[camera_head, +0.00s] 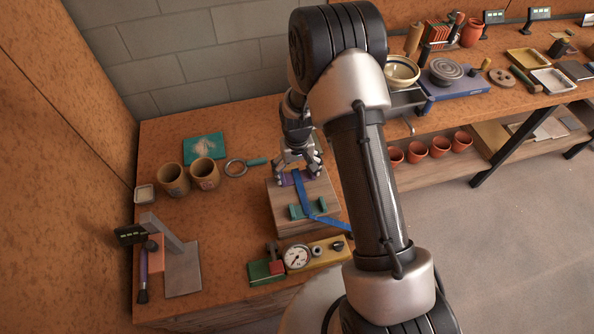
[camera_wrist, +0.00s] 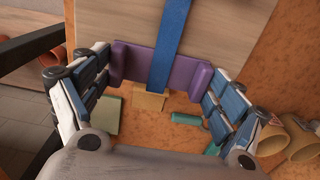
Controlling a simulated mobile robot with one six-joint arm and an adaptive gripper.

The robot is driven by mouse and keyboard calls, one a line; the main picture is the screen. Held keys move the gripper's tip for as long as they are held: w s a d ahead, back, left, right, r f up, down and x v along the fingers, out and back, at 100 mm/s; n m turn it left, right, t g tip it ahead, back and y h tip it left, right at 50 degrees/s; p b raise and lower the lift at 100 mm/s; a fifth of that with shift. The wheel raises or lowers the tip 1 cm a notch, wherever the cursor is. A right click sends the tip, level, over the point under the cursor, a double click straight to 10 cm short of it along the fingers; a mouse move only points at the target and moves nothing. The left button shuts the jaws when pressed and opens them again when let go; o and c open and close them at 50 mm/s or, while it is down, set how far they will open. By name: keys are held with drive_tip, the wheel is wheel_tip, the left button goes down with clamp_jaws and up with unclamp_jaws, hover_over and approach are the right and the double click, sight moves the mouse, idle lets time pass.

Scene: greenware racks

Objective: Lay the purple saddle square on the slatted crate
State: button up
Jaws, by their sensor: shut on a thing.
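The purple saddle (camera_head: 289,179) is a short U-shaped piece with raised ends, between my fingertips at the far end of the wooden crate (camera_head: 292,222). My gripper (camera_head: 298,172) is shut on the saddle, one finger at each end, as the wrist view shows the saddle (camera_wrist: 190,74) best. A blue strap (camera_head: 303,194) runs over the saddle and on across the crate; it also crosses the saddle in the wrist view (camera_wrist: 171,40). A teal saddle (camera_head: 308,210) sits on the crate's near part, the strap beside or over it. I cannot tell whether the purple saddle touches the crate.
A gauge (camera_head: 297,257) on a coloured fixture is close in front. A grey angled stand (camera_head: 182,268) is at the front left.

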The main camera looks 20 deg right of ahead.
sight(297, 177)
drive_tip(key=o, duration=0.7)
drive_tip(key=shift+r, duration=0.15)
drive_tip(key=shift+r+p, duration=0.85)
drive_tip(key=shift+r, duration=2)
